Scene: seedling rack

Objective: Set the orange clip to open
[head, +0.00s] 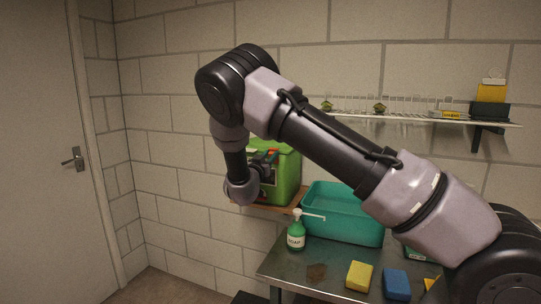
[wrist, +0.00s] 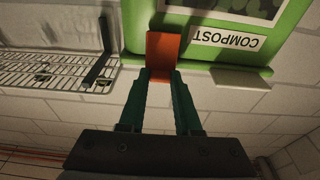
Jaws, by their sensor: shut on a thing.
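The orange clip (wrist: 163,48) is on the front of the green compost box (wrist: 136,22), beside its white COMPOST label, which appears upside down in the wrist view. My gripper (wrist: 160,76) is shut on the clip's end, with one dark green finger on each side. In the head view the green compost box (head: 287,172) stands on a wooden shelf, partly hidden behind my arm. My gripper (head: 266,157) is at the box's front there, too small and covered to make out its hold. Whether the clip is set open or closed cannot be told.
A teal basin (head: 345,222) and a green soap bottle (head: 296,234) stand on the metal table (head: 318,272), with a yellow sponge (head: 359,276) and a blue sponge (head: 397,284) near its front. A wire rack shelf (head: 400,117) is on the wall. A door is at left.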

